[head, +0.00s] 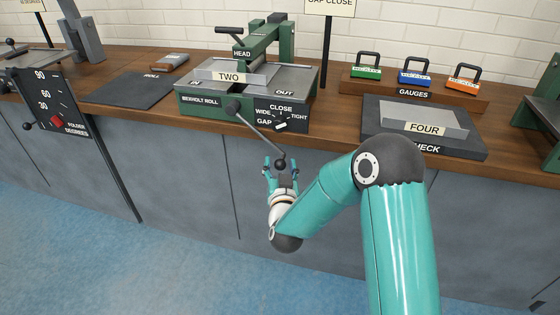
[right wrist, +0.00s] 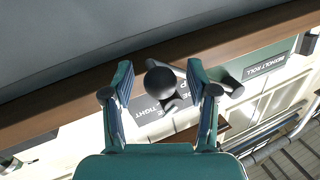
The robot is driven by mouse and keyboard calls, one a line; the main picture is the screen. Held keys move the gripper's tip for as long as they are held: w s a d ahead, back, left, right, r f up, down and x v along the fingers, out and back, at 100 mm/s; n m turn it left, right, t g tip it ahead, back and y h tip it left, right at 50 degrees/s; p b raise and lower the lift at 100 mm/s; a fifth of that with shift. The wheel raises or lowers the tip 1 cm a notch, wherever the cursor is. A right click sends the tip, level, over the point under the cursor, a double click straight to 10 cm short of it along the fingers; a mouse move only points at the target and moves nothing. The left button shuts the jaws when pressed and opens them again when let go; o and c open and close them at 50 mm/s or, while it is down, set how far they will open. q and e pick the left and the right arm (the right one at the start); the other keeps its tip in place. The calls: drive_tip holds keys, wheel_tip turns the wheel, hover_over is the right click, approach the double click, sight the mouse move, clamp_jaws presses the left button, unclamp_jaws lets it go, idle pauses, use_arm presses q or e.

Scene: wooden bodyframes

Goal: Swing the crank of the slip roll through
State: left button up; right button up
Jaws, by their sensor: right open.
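The slip roll (head: 186,103) is a green machine on the bench in the head view, with a "TWO" plate lying across its top. Its crank (head: 258,134) slants down and right from a dark hub on the front face to a dark ball knob (head: 280,163). My right gripper (head: 281,167) is open, below the bench edge, with its fingers around the knob. In the right wrist view the ball knob (right wrist: 162,82) sits between the two spread fingers, with a gap on each side. My left gripper is not in view.
A gap dial panel (head: 283,117) marked wide, close and tight is right of the crank. The folder's degree panel (head: 52,103) is at left. A check block with a "FOUR" plate (head: 424,128) and a gauge rack (head: 414,92) stand right. Grey cabinet fronts lie below.

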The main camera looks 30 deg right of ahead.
drive_tip(key=shift+w+d, duration=0.1)
drive_tip(key=shift+w, duration=0.1)
clamp_jaws()
drive_tip(key=shift+f, duration=0.1)
idle(0.4)
